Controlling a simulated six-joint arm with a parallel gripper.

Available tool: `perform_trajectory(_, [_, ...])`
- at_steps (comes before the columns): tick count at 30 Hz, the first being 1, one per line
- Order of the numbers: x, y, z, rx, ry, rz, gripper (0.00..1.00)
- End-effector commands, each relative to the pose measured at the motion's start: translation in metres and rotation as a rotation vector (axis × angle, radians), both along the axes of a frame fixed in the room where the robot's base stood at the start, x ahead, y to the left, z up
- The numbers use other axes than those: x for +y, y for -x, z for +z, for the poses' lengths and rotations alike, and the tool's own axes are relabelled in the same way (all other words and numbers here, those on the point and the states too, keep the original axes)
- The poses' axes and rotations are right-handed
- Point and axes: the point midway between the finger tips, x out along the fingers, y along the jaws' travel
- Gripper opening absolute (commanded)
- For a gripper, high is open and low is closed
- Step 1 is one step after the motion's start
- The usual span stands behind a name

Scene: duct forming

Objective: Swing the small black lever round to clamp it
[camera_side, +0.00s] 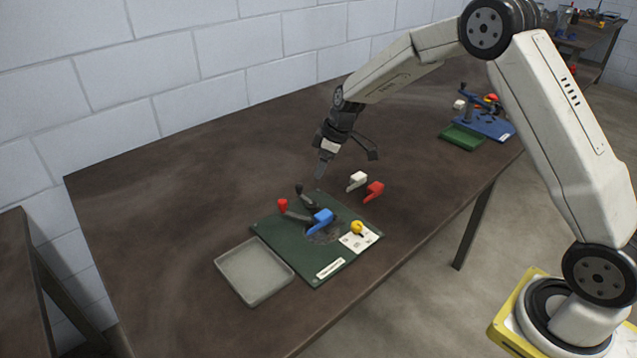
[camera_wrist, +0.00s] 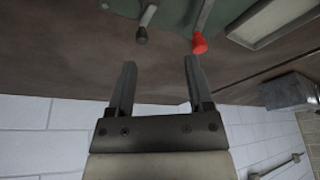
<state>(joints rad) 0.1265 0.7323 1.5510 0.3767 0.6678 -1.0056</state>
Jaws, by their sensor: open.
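The small black lever (camera_side: 301,192) stands at the back edge of the green fixture board (camera_side: 268,227), with a dark knob on its end. It also shows in the wrist view (camera_wrist: 142,36), ahead of my fingers and near the left one. A red-knobbed lever (camera_side: 283,206) is beside it, and its red knob shows in the wrist view (camera_wrist: 199,44) in front of the right finger. My gripper (camera_side: 320,176) is above the table just behind the board, apart from both levers. In the wrist view its two fingers (camera_wrist: 158,75) are spread with nothing between them.
A blue part (camera_side: 321,220) and a yellow knob (camera_side: 357,227) are on the board. A grey tray (camera_side: 254,271) lies at its left. The table's back left is clear, with a wall behind.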

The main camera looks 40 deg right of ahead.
Motion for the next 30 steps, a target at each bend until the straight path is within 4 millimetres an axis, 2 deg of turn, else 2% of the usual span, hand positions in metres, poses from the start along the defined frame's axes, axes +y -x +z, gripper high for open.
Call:
perform_trajectory(3, [-0.005, -0.023, -0.011, -0.024, -0.012, 0.068, 0.66])
perform_trajectory(10, [-0.011, -0.048, -0.021, -0.065, -0.026, 0.160, 0.66])
perform_trajectory(22, [-0.011, -0.052, -0.025, -0.072, -0.029, 0.178, 0.66])
perform_trajectory(30, [-0.005, -0.057, -0.043, -0.070, -0.029, 0.177, 0.66])
